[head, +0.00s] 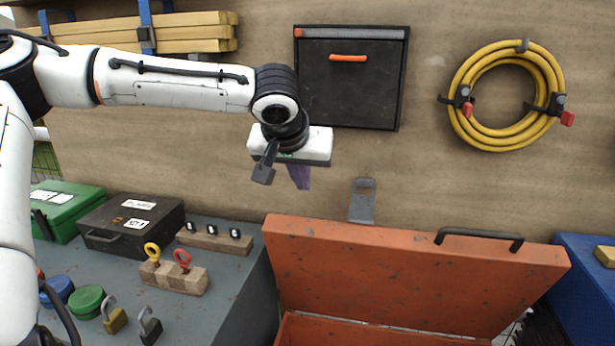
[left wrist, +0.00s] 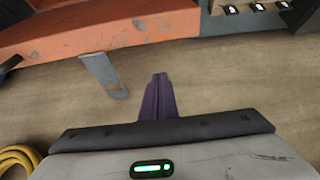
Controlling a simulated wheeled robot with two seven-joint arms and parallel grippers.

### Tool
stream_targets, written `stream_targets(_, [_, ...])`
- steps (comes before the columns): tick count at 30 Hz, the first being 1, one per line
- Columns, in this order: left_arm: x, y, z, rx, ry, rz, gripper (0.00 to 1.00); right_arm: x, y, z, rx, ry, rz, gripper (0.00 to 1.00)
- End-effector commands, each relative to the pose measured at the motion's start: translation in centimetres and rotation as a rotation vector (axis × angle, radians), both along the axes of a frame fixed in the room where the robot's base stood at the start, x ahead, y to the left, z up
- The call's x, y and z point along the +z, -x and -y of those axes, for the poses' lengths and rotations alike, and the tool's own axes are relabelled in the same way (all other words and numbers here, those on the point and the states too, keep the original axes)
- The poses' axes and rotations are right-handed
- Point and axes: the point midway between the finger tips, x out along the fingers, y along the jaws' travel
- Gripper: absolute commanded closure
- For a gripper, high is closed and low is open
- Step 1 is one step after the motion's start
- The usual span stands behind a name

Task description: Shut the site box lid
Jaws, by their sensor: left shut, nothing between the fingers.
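The orange site box (head: 372,334) stands at the lower middle of the head view, cut off by the bottom edge. Its lid (head: 385,270) is raised and leans back toward the wall, with a black handle (head: 480,236) near the top edge. My left gripper (head: 300,178) is shut and empty, up and to the left of the lid and apart from it. In the left wrist view its purple fingers (left wrist: 158,97) are together in front of the wall, and part of the orange lid (left wrist: 110,33) shows at the upper left. My right gripper is not in view.
A grey metal bracket (head: 362,200) is on the wall just behind the lid. A grey bench (head: 225,262) left of the box holds padlocks, key blocks and a black case (head: 130,228). A yellow hose (head: 505,95) hangs at upper right. A blue box (head: 585,285) stands right.

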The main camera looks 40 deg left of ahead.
Motion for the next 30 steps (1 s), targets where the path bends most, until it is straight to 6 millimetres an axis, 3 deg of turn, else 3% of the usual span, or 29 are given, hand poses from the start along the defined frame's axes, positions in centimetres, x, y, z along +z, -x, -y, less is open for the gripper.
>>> stream_targets(3, [-2.5, -1.3, -0.9, 0.001, -0.001, -0.007, 1.00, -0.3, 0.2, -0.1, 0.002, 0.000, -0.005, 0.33])
stream_targets(9, [-5.4, -3.2, -1.9, -0.002, 0.000, -0.002, 1.00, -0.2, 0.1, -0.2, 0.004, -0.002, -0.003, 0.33])
stream_targets(18, [-6.1, -0.2, -0.1, -0.002, 0.001, 0.001, 1.00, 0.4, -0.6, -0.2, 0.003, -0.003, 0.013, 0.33])
stream_targets(30, [-6.2, 0.0, 0.0, -0.001, -0.001, 0.000, 1.00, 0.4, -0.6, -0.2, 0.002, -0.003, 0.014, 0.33])
